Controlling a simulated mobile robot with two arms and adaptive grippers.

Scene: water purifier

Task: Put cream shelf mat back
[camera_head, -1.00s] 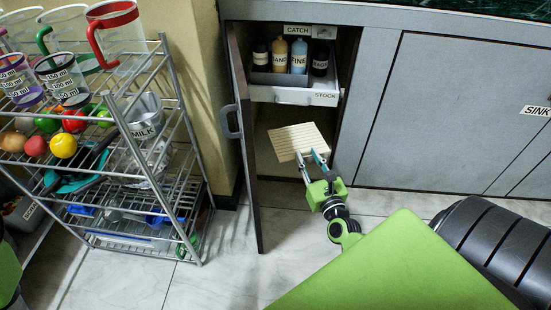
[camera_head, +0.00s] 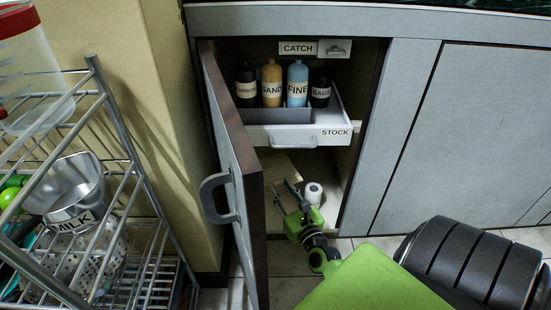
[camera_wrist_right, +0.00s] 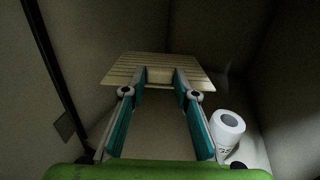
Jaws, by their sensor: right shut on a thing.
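The cream shelf mat (camera_wrist_right: 158,62) is a ribbed, flat board at the fingertips of my right gripper (camera_wrist_right: 160,76) in the right wrist view. In the head view the mat (camera_head: 283,165) is inside the lower part of the open cabinet, below the STOCK drawer, and partly hidden by it. My right gripper (camera_head: 290,188) is shut on the mat's near edge. Whether the mat touches the cabinet floor or wall is not clear. My left gripper is not in view.
A white roll (camera_head: 313,193) stands right of my right gripper on the cabinet floor; it also shows in the wrist view (camera_wrist_right: 228,128). The STOCK drawer (camera_head: 300,135) with bottles juts out above. The open door (camera_head: 230,150) bounds the left. A wire rack (camera_head: 125,120) stands further left.

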